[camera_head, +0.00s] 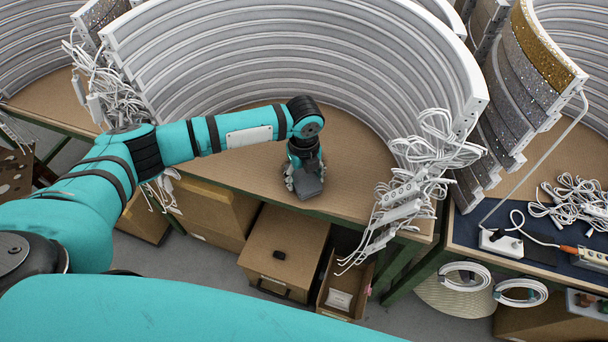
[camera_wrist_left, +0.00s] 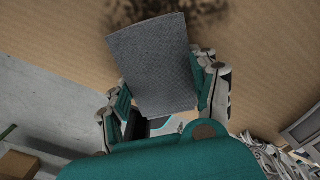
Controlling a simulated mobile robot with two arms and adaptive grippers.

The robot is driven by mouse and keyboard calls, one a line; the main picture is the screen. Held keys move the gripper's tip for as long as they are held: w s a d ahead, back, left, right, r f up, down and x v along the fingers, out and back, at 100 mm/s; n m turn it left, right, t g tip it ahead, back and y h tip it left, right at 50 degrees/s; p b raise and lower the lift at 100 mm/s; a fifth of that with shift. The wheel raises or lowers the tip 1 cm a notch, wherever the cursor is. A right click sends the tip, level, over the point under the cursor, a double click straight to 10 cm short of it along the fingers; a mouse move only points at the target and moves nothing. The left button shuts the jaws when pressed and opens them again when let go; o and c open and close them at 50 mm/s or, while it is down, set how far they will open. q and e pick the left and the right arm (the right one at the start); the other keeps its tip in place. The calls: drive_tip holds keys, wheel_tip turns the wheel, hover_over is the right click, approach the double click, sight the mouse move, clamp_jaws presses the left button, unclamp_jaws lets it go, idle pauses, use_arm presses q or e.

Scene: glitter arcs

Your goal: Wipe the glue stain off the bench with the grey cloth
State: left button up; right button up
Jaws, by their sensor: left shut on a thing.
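My left gripper (camera_head: 303,178) is over the front part of the brown bench (camera_head: 350,165), inside the curve of white arcs. It is shut on the grey cloth (camera_head: 308,188), which looks flat and stiff. In the left wrist view the cloth (camera_wrist_left: 152,62) stands out between the fingers of the left gripper (camera_wrist_left: 165,100). A dark glue stain (camera_wrist_left: 205,15) shows on the bench just beyond the cloth's far edge, and the cloth covers part of it. In the head view the stain is hidden. My right gripper is not in view.
Large white arcs (camera_head: 290,60) curve around the bench's back. White cables and power strips (camera_head: 405,200) hang at its right front corner, and more cables (camera_head: 110,85) lie at left. Cardboard boxes (camera_head: 285,245) stand below. A second bench with a dark mat (camera_head: 465,235) is at right.

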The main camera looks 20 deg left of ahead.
use_arm(q)
drive_tip(key=shift+f, duration=0.35)
